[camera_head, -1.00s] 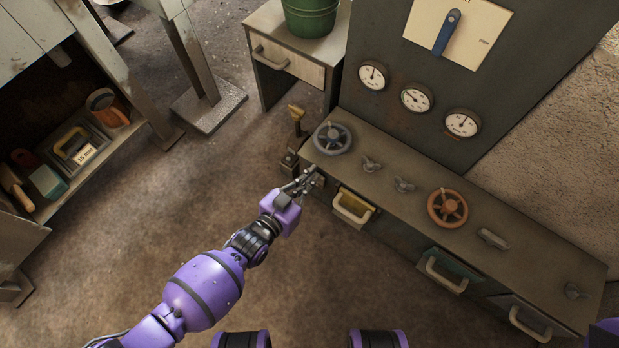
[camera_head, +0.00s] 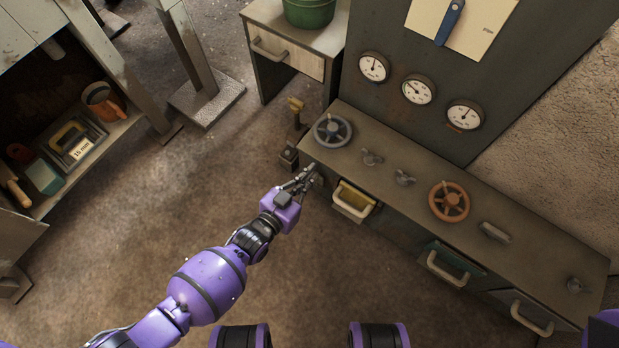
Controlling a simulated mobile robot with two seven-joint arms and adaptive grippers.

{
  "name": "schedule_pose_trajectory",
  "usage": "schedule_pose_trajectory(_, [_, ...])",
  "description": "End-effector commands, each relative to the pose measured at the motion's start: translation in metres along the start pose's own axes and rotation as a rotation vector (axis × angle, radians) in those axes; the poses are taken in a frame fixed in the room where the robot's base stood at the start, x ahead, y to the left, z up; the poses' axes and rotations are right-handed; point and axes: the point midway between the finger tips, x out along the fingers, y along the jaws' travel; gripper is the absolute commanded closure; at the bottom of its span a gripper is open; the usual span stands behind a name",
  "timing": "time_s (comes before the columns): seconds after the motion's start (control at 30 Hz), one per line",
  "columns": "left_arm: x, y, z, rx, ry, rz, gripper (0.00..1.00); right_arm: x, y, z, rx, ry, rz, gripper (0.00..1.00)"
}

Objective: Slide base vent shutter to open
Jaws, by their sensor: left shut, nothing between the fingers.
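My left gripper (camera_head: 308,174) is shut and empty at the near left end of the grey console (camera_head: 540,256), beside its left end, low by its front corner. A small grey block (camera_head: 318,182) shows just right of the fingertips; I cannot tell whether they touch it. No part is clearly recognisable as the base vent shutter; the gripper and the console's top edge may hide it. Only a purple bit of my right arm shows at the lower right corner; its gripper is out of view.
The console top carries a grey handwheel (camera_head: 332,130), an orange handwheel (camera_head: 449,201) and several small knobs. Drawer handles (camera_head: 351,208) stick out in front. A shelf unit (camera_head: 107,140) is at left. The floor between is clear.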

Motion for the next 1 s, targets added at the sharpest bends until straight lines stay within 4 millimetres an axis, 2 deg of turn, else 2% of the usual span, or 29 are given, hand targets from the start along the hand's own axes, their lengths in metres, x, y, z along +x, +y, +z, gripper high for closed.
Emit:
schedule_pose_trajectory(0.03, [-0.004, 0.0, -0.018, 0.002, 0.006, -0.001, 1.0, -0.014, 0.001, -0.004, 0.002, 0.005, 0.002, 0.6])
schedule_pose_trajectory(0.07, [-0.005, 0.0, -0.025, 0.002, 0.008, -0.002, 1.0, -0.018, 0.001, -0.004, 0.005, 0.007, 0.004, 0.6])
schedule_pose_trajectory(0.3, [-0.063, 0.0, -0.02, 0.002, 0.004, -0.002, 1.0, -0.036, -0.003, -0.003, 0.041, 0.012, 0.013, 0.6])
schedule_pose_trajectory(0.5, [-0.093, 0.0, -0.019, 0.001, 0.005, -0.001, 1.0, -0.041, -0.003, -0.005, 0.052, 0.015, 0.016, 0.6])
schedule_pose_trajectory(0.7, [-0.103, 0.001, -0.018, 0.0, 0.007, -0.001, 1.0, -0.042, -0.004, -0.009, 0.061, 0.022, 0.018, 0.6])
schedule_pose_trajectory(1.0, [-0.105, 0.001, -0.017, -0.001, 0.004, -0.001, 1.0, -0.042, -0.004, -0.011, 0.058, 0.026, 0.018, 0.6])
